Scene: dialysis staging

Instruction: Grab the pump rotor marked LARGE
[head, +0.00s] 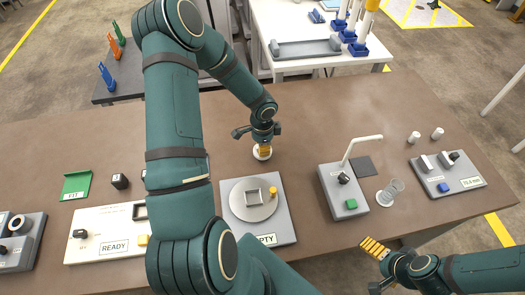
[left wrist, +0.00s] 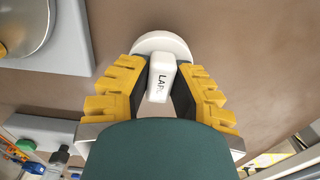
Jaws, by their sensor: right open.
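The rotor is a white piece with a round base and an upright block whose partly hidden label starts "LA"; it shows in the left wrist view (left wrist: 162,78). In the head view its white base (head: 262,157) rests on the brown table under my left gripper (head: 264,148). In the left wrist view the left gripper's yellow-backed fingers (left wrist: 163,85) stand on both sides of the block. I cannot tell whether they press on it. My right gripper (head: 376,250) is open and empty near the table's front edge at the right.
A grey station (head: 285,236) with a round plate, labelled EMPTY, stands just in front of the rotor. A READY panel (head: 85,225) lies left.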

